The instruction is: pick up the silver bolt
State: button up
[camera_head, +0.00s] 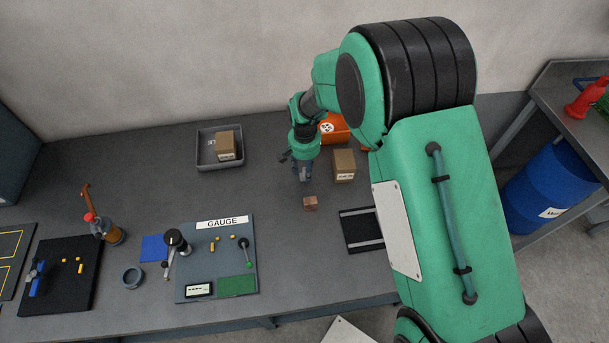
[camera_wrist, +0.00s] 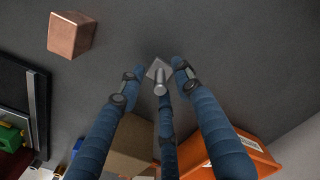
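The silver bolt (camera_wrist: 159,86) shows in the wrist view, with a flat square head and a round shank. It lies between the fingertips of my gripper (camera_wrist: 160,74), and gaps show between it and the two side fingers. The third finger is below it in the picture; whether it touches the bolt I cannot tell. My gripper is open, its fingers spread. In the head view my gripper (camera_head: 304,176) points down, low over the grey table (camera_head: 265,185). I cannot make out the bolt there.
A copper block (camera_head: 310,203) lies just in front of my gripper. A cardboard box (camera_head: 343,165) stands close on the right, with an orange bin (camera_head: 334,127) behind. A grey tray (camera_head: 205,163) holding a box is at back left. The gauge board (camera_head: 208,262) lies front left.

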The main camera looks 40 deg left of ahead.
aim_at(304, 168)
dwell(0.3)
grip_shut()
jog(key=shift+r, duration=0.1)
jog(key=shift+r+p, duration=0.65)
jog(key=shift+r, duration=4.3)
